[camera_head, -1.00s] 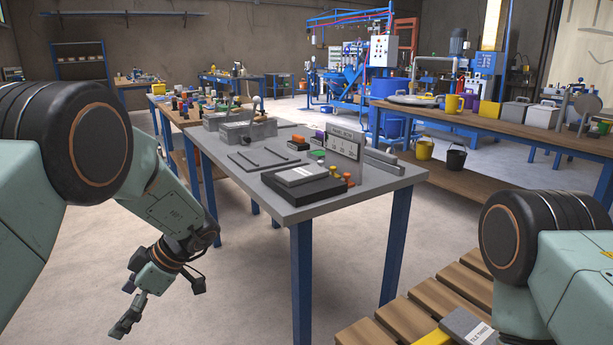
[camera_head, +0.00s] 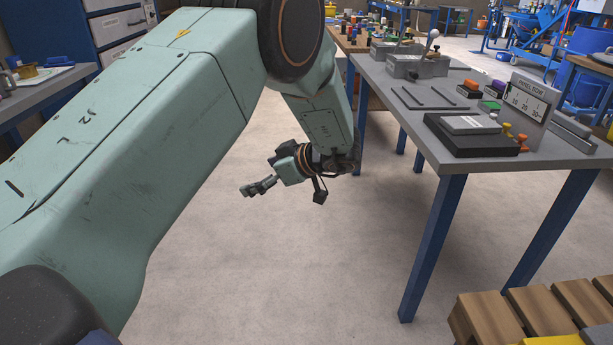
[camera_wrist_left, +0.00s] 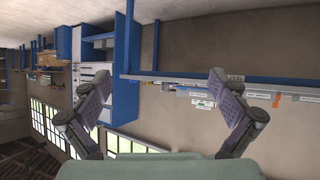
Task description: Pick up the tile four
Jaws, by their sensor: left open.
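No tile that I can read as tile four shows in the current views. A grey labelled slab (camera_head: 468,125) lies on a black block (camera_head: 450,137) on the grey table; its lettering is too small to read. My left gripper (camera_head: 249,190) hangs in free air over the floor, left of the table and below its top. It is empty. In the left wrist view my left gripper (camera_wrist_left: 167,95) shows two fingers spread wide apart, with the wall and shelves beyond. My right gripper is not in view.
The grey table (camera_head: 415,120) carries a panel board (camera_head: 528,105), small coloured knobs, and metal blocks at the back. A wooden slatted pallet (camera_head: 490,318) is at the lower right. Bare floor (camera_head: 300,260) lies around my left gripper. A bench (camera_head: 50,95) stands at the left.

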